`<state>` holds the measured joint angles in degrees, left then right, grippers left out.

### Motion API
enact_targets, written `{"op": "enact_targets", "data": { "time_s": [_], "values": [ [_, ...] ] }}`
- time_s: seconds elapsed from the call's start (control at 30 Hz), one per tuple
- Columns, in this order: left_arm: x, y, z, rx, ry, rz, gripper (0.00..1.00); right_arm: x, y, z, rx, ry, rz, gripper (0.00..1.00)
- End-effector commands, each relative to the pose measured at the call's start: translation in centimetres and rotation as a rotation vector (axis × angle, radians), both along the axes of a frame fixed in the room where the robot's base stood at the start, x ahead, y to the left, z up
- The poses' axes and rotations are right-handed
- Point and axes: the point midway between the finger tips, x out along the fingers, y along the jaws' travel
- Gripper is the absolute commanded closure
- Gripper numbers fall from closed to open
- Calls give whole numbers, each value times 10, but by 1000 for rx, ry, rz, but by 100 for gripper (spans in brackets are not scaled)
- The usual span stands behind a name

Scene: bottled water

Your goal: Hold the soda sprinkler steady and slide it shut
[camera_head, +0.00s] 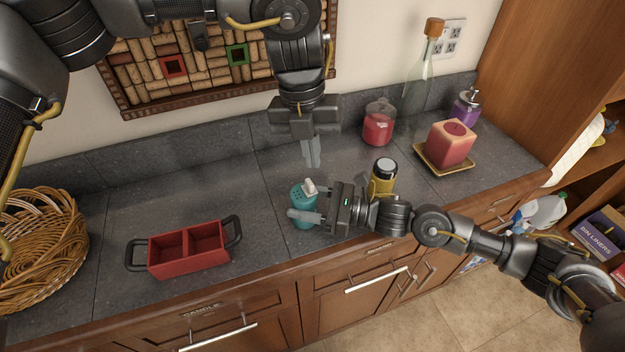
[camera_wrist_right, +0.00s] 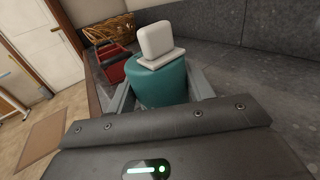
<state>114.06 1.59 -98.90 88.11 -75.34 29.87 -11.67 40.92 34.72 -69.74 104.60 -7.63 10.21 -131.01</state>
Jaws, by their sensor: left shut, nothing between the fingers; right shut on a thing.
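The soda sprinkler is a teal shaker (camera_head: 301,197) with a holed top and a white slide piece (camera_head: 310,186). It stands on the dark counter near the front edge. My right gripper (camera_head: 302,216) is shut around its body from the right. The right wrist view shows the teal body (camera_wrist_right: 160,84) between the fingers, with the white piece (camera_wrist_right: 158,42) standing up on top. My left gripper (camera_head: 311,158) points down above and behind the shaker, with its fingers together and empty, apart from the white piece.
A red two-compartment caddy (camera_head: 188,262) and a wicker basket (camera_head: 45,245) are at left. A yellow-and-black container (camera_head: 384,177) stands close behind my right wrist. A red jar (camera_head: 378,128), a glass bottle (camera_head: 420,85), a purple dispenser (camera_head: 465,108) and a square candle (camera_head: 450,145) are further back.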

Motion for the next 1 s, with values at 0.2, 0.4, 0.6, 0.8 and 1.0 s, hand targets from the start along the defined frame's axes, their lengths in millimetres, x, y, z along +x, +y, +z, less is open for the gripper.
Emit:
{"op": "enact_targets", "data": {
  "time_s": [0.2, 0.4, 0.6, 0.8, 1.0],
  "values": [
    [0, -5, 1, -50, 55, 501, 100, 0, 0, 0, -1, 1, 0, 68],
    [5, -9, 6, -83, 117, 992, 100, 0, 0, 0, -1, 1, 0, 68],
    [12, -12, 15, -120, 194, 1471, 100, 0, 0, 0, -2, 1, 0, 68],
    [18, -13, 19, -146, 261, 1854, 100, 0, 0, 0, -1, 1, 0, 68],
    [23, -13, 19, -155, 310, 2070, 100, 0, 0, 0, -2, 1, 0, 68]
  ]
}}
